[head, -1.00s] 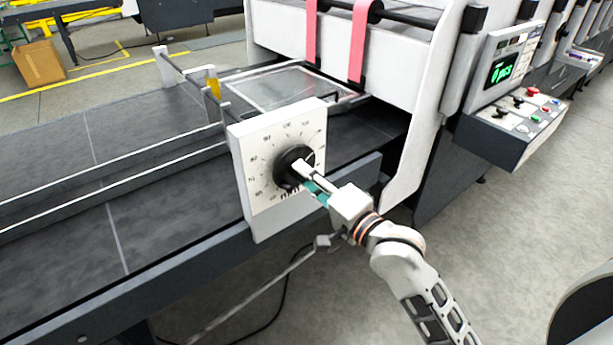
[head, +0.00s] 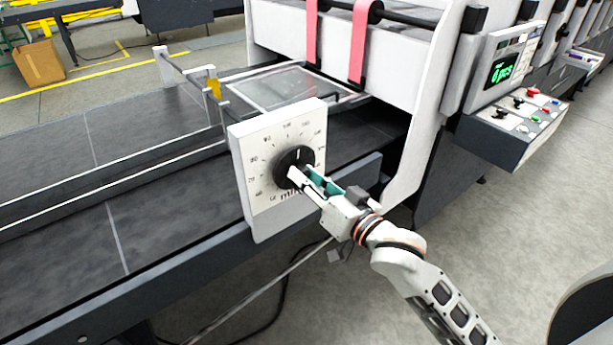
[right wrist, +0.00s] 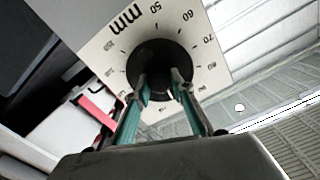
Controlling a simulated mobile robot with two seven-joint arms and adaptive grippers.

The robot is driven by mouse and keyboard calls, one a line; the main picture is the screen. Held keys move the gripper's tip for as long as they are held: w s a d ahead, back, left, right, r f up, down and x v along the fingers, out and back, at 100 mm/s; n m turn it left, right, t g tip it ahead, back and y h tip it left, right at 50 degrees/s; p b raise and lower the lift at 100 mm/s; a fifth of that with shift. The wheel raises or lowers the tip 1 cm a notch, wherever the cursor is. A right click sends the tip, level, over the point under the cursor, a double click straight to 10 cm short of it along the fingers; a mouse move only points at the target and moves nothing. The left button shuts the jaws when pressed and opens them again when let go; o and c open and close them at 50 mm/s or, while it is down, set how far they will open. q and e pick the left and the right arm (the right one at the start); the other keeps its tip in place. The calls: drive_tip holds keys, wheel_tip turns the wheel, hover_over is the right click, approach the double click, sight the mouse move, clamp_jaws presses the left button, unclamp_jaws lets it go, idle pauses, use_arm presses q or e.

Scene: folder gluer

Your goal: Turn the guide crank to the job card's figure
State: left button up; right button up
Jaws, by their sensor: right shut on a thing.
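The guide crank is a round black knob (head: 294,166) on a white dial plate (head: 262,196) with a ring of figures and "mm" at the bottom. My right gripper (head: 303,179) is at the knob's front, its fingers shut on it. In the right wrist view both teal-backed fingers (right wrist: 160,92) grip the middle of the black knob (right wrist: 150,56), and the figures 50, 60, 70 and 80 show around it. A white mark shows on the knob's upper part in the head view; the figure it points to is too small to read. The job card cannot be made out. My left gripper is out of view.
The dial plate stands at the edge of a dark conveyor bed (head: 160,220) with rails. A control panel (head: 510,120) with a green display and buttons is at the right. Pink belts (head: 358,55) hang behind. A cardboard box (head: 40,63) is far left.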

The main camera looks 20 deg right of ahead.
drive_tip(key=shift+a+n, duration=0.1)
drive_tip(key=shift+n, duration=9.5)
drive_tip(key=o, duration=1.1)
drive_tip(key=shift+s, duration=0.1)
drive_tip(key=v, duration=1.2)
